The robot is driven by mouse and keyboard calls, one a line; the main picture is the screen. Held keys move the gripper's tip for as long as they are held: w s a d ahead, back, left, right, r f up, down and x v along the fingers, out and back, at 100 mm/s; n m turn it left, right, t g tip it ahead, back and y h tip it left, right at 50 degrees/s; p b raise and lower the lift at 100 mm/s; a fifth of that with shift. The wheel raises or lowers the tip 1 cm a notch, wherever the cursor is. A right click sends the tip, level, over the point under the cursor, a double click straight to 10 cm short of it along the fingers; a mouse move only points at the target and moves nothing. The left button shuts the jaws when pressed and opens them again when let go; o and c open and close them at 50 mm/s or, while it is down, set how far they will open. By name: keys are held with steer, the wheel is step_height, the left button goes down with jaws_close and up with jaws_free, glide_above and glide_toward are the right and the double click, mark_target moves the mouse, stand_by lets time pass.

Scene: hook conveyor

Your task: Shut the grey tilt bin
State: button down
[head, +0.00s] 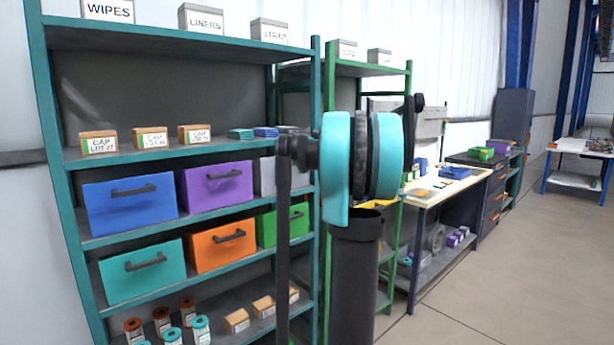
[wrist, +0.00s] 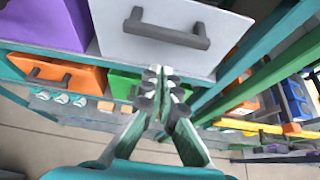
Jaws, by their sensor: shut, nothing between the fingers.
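The grey tilt bin (wrist: 158,45) fills the top middle of the wrist view, with its pale front face and dark bar handle (wrist: 166,30) showing. In the head view the grey bin (head: 267,178) is on the middle bin shelf, right of the purple bin, and partly hidden by my arm. My gripper (wrist: 161,72) is shut and empty. Its fingertips appear just in front of the bin's lower front edge, below the handle; I cannot tell whether they touch it. My gripper is hidden in the head view. How far the bin is tilted is unclear.
The purple bin (head: 217,185) and blue bin (head: 130,204) share the grey bin's shelf. The teal bin (head: 143,271), orange bin (head: 222,247) and green bin (head: 268,229) are below. A teal rack post (head: 317,180) stands close on the right.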

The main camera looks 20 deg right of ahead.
mark_target(293, 165)
steer(key=shift+w+a+r+g+h, duration=0.2)
steer(key=shift+w+a+r+g, duration=0.05)
steer(key=shift+w+r+g, duration=0.3)
steer(key=shift+w+a+r+g+h, duration=0.2)
steer(key=shift+w+r+g, duration=0.2)
steer(key=shift+w, duration=0.2)
steer(key=shift+w+a+r, duration=0.2)
steer(key=shift+w+r, duration=0.15)
steer(key=shift+w, duration=0.2)
steer(key=shift+w, duration=0.1)
